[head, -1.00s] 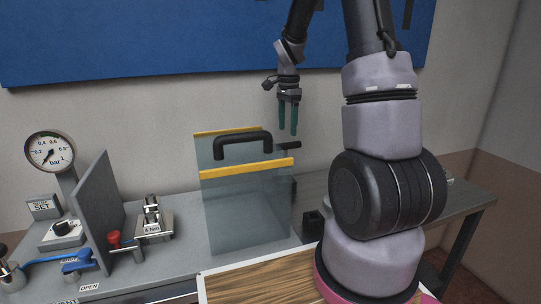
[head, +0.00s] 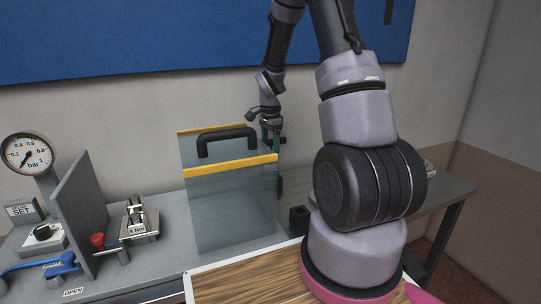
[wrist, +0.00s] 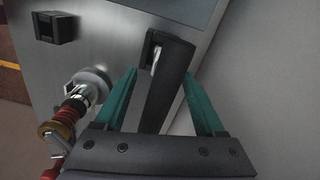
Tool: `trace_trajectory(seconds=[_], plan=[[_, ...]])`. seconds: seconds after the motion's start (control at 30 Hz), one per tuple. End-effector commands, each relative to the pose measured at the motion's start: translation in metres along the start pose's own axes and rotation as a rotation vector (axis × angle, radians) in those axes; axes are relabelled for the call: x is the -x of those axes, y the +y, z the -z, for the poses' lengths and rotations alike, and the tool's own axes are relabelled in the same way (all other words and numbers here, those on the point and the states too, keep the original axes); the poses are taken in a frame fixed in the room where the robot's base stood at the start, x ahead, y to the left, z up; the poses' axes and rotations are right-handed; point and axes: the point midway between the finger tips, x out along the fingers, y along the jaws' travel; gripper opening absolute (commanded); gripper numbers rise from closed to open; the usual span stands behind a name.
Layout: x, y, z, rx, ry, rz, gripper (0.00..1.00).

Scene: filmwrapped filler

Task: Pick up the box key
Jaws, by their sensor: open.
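A dark bar (wrist: 172,75) lies between my gripper's fingers in the wrist view, with a pale metal piece showing in a slot at its far end. It may be the box key or its holder; I cannot tell which. In the head view a dark bar end (head: 282,141) juts out just right of the clear guard. My gripper (wrist: 158,95) is open, with one teal finger on each side of the bar. In the head view the gripper (head: 271,138) points down behind the guard's upper right edge, and its fingertips are partly hidden.
The clear guard (head: 230,215) with yellow strips and a black handle (head: 228,140) stands left of my gripper. A black block (head: 299,219) sits on the bench and also shows in the wrist view (wrist: 55,27). A brass and red fitting (wrist: 72,108) stands close left of the fingers.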

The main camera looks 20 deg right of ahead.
Motion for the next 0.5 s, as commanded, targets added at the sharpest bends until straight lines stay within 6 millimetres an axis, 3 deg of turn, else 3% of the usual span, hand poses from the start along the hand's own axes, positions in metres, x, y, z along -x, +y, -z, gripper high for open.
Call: trace_trajectory(seconds=[0.07, 0.1, 0.27, 0.5], plan=[[0.0003, 0.0, 0.0001, 0.0, 0.0, 0.0, 0.72], [0.0003, 0.0, 0.0001, 0.0, 0.0, 0.0, 0.64], [0.0004, 0.0, 0.0002, 0.0, 0.0, 0.0, 0.03], [0.0008, -0.0002, 0.0003, 0.0, 0.0, 0.0, 0.0]])
